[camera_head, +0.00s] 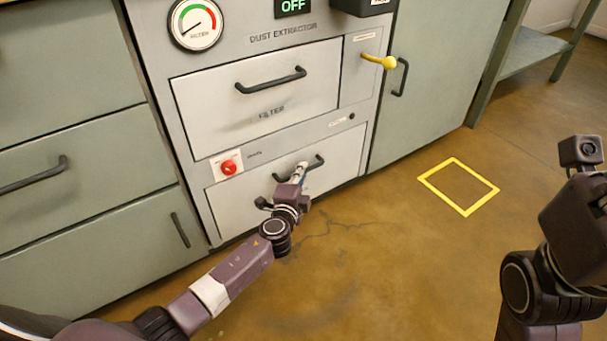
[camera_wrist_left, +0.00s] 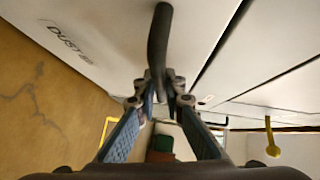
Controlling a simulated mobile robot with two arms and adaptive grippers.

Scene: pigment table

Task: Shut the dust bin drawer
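The dust bin drawer (camera_head: 232,205) is the lower grey-white drawer of the dust extractor, with a black bar handle (camera_head: 316,161). Its front looks flush or almost flush with the cabinet; I cannot tell whether a small gap is left. Its "DUST" lettering and front (camera_wrist_left: 110,30) also show in the left wrist view. My left gripper (camera_head: 299,170) is at this handle. In the left wrist view the fingers (camera_wrist_left: 159,88) close in on both sides of the black handle (camera_wrist_left: 158,40) and appear to grip it. My right gripper (camera_head: 583,160) is at the right edge, away from the cabinet; its fingers are not clear.
Above is the filter drawer (camera_head: 215,95) with its own handle. A red button (camera_head: 229,167) sits beside the lower drawer, and a yellow lever (camera_head: 379,61) is at upper right. Green cabinets flank the extractor. The floor by the yellow square (camera_head: 431,187) is clear.

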